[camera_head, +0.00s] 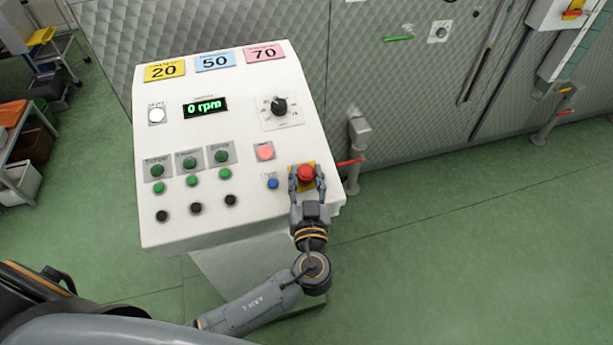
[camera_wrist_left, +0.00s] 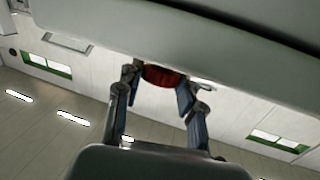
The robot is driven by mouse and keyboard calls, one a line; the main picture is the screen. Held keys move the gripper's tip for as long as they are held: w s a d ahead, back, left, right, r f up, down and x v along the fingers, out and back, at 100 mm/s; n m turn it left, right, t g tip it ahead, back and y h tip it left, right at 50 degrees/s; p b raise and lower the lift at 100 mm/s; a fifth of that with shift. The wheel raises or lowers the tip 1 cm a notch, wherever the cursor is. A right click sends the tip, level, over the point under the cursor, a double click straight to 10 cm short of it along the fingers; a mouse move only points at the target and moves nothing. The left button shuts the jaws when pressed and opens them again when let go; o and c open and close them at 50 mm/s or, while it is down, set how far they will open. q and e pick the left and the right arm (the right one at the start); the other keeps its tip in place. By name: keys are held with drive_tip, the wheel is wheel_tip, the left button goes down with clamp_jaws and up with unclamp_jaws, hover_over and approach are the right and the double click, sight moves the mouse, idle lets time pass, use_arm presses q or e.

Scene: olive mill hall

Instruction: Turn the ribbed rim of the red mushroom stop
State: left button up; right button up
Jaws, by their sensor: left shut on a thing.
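The red mushroom stop (camera_head: 306,172) sits on a yellow plate (camera_head: 294,184) at the lower right of the white sloped control panel (camera_head: 245,200). My left gripper (camera_head: 306,178) reaches it from the front, with one finger on each side of the red head. In the left wrist view the red head (camera_wrist_left: 162,76) lies between the two fingers of the gripper (camera_wrist_left: 160,88), partly hidden by the grey shape above. The fingers are shut on its rim. The ribs are too small to make out. My right gripper is not in view.
A blue button (camera_head: 272,183) and a lit red button (camera_head: 265,152) are close by on the left. A black knob (camera_head: 280,106) and a display reading 0 rpm (camera_head: 205,107) sit higher. A grey post with a red lever (camera_head: 350,161) stands just right of the panel.

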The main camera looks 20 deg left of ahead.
use_arm(q)
drive_tip(key=m+h, duration=0.1)
drive_tip(key=m+h+b, duration=0.1)
drive_tip(key=shift+s+a+f+t+h+b, duration=0.1)
drive_tip(key=shift+a+t+h+b, duration=0.1)
drive_tip(key=shift+t+h+b, duration=0.1)
drive_tip(key=shift+a+m+h, duration=0.1)
drive_tip(key=shift+m+h, duration=0.9)
drive_tip(key=shift+h, duration=0.1)
drive_tip(key=shift+m+h, duration=0.6)
drive_tip(key=m+h, duration=0.2)
drive_tip(key=h, duration=0.1)
drive_tip(key=shift+a+r+m+g+h+p, duration=0.15)
drive_tip(key=shift+r+m+g+h+p, duration=0.15)
drive_tip(key=shift+m+g+p, duration=0.1)
drive_tip(key=shift+f+m+h+p, duration=0.15)
drive_tip(key=shift+m+h+p, duration=0.15)
drive_tip(key=shift+m+h, duration=0.35)
drive_tip(key=shift+f+g+h, duration=0.1)
drive_tip(key=shift+g+h, duration=0.15)
drive_tip(key=shift+g, duration=0.05)
drive_tip(key=o, duration=1.2)
